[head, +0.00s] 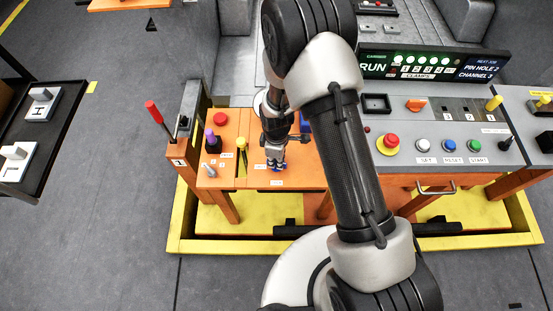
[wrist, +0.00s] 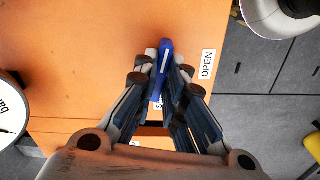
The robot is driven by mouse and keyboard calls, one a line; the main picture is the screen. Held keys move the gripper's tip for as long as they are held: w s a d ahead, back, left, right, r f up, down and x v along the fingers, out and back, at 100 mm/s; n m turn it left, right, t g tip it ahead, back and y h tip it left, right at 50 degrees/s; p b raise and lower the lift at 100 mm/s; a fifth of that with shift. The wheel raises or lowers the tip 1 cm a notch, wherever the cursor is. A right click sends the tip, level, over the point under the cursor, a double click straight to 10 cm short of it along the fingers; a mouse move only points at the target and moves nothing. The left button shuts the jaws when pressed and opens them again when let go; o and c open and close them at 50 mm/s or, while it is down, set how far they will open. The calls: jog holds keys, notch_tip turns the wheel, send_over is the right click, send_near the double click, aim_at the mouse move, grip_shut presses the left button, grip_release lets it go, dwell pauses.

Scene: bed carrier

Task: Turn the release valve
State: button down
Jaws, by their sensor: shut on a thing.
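The release valve has a blue lever handle (wrist: 164,58), seen in the wrist view on an orange panel (wrist: 90,35). The handle points almost straight up the picture, leaning slightly right. My gripper (wrist: 164,72) is shut on it, one finger on each side. A white label reading OPEN (wrist: 207,64) lies to the right of the handle. A second label near the handle's lower end is mostly hidden by the handle and fingers. In the head view my gripper (head: 276,163) is down at the orange panel, hiding most of the valve.
A round gauge marked bar (wrist: 10,108) is at the left in the wrist view. In the head view, a yellow lever (head: 241,155), a purple-topped lever (head: 212,140) and a red button (head: 221,119) stand left of my gripper. A grey button panel (head: 450,145) lies right.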

jog(key=shift+n, duration=1.1)
jog(key=c, duration=1.7)
grip_release()
jog(key=shift+o, duration=0.2)
notch_tip(320, 180, up, 12)
